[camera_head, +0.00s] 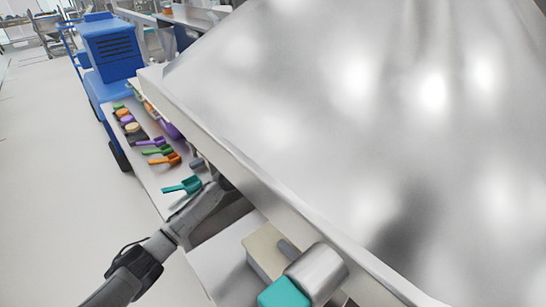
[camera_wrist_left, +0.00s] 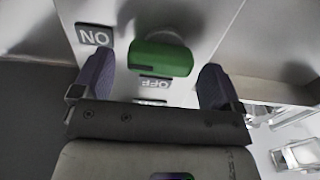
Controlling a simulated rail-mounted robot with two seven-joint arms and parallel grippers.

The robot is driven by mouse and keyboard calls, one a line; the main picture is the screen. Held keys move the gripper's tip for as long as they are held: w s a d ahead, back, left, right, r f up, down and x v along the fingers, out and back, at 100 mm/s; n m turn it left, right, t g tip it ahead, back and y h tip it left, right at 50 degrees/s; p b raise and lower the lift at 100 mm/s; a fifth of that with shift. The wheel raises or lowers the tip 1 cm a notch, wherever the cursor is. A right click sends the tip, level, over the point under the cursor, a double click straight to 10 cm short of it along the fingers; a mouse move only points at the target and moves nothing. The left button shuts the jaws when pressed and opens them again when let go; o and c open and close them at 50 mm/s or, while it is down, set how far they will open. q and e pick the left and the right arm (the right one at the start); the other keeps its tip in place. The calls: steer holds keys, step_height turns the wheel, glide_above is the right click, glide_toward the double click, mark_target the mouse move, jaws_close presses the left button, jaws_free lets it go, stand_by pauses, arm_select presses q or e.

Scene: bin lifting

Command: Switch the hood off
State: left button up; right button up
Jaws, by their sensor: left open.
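The green switch (camera_wrist_left: 162,57) shows in the left wrist view on a pale panel. An "ON" label (camera_wrist_left: 95,35) is at its upper left and an "OFF" label (camera_wrist_left: 155,84) is just below it, both upside down in the picture. My left gripper (camera_wrist_left: 155,68) is open, with one finger on each side of the switch. Gaps show between both fingers and the switch. In the head view the large silver hood (camera_head: 330,110) hides my left gripper and the switch. My right gripper is in neither view.
Several coloured scoops, such as a teal one (camera_head: 183,186), lie on the counter (camera_head: 150,178) under the hood's edge. A metal cylinder (camera_head: 316,272) and a beige box (camera_head: 265,250) are near the bottom. A blue cart (camera_head: 110,50) stands at upper left; the floor at left is clear.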

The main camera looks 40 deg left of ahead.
arm_select(q)
steer(key=shift+w+d, duration=0.2)
steer(key=shift+w, duration=0.7)
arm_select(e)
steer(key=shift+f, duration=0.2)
arm_select(q)
steer(key=shift+c, duration=0.3)
steer(key=c, duration=0.9)
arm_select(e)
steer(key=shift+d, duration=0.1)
